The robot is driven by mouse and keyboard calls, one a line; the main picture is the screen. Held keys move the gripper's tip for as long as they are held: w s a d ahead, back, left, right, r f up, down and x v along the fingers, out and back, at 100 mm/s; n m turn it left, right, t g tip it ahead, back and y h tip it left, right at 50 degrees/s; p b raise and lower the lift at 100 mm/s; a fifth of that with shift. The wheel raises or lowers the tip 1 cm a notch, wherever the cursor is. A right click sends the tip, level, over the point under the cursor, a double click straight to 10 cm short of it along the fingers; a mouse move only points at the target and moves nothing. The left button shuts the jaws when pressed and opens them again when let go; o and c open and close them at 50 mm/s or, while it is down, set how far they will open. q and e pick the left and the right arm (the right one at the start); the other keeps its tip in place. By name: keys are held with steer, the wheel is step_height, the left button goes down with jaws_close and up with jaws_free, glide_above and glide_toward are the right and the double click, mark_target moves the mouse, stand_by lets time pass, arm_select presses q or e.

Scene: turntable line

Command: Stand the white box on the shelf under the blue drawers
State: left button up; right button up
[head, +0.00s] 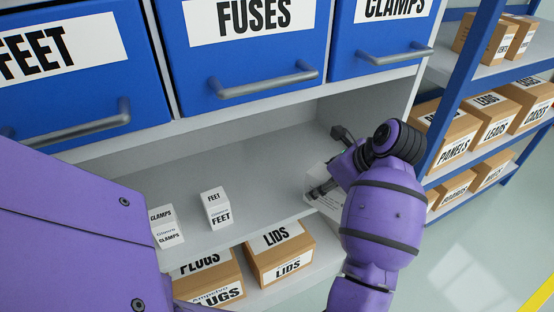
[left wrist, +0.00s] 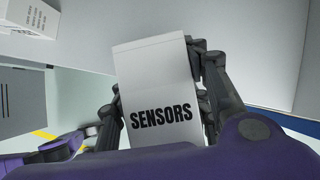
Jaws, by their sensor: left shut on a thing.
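The white box (head: 326,199) is in my left gripper (head: 331,165), at the right part of the grey shelf (head: 270,160) under the blue drawers (head: 245,45). In the head view the gripper hides much of the box. In the left wrist view the box (left wrist: 158,75) shows a face marked SENSORS, with dark fingers at both sides of it. The gripper is shut on it. Whether the box touches the shelf cannot be told. My right gripper cannot be made out.
Two small white boxes, CLAMPS (head: 166,227) and FEET (head: 215,207), stand on the shelf's left part. Brown cartons (head: 279,255) sit on the level below. A blue-framed rack (head: 455,80) with several cartons stands at the right. The shelf behind the FEET box is bare.

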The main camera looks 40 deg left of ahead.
arm_select(q)
steer(key=a, duration=0.9)
steer(key=shift+w, duration=0.1)
steer(key=a, duration=0.2)
steer(key=shift+a, duration=0.3)
steer(key=shift+b+x, duration=0.35)
steer(key=shift+x, duration=0.5)
steer(key=shift+d, duration=0.1)
steer(key=o, duration=1.5)
steer(key=shift+f, duration=0.15)
steer(key=shift+r, duration=0.25)
steer(key=d, duration=0.8)
steer(key=d+r, duration=0.1)
steer(key=d, duration=0.3)
steer(key=shift+d+p, duration=0.35)
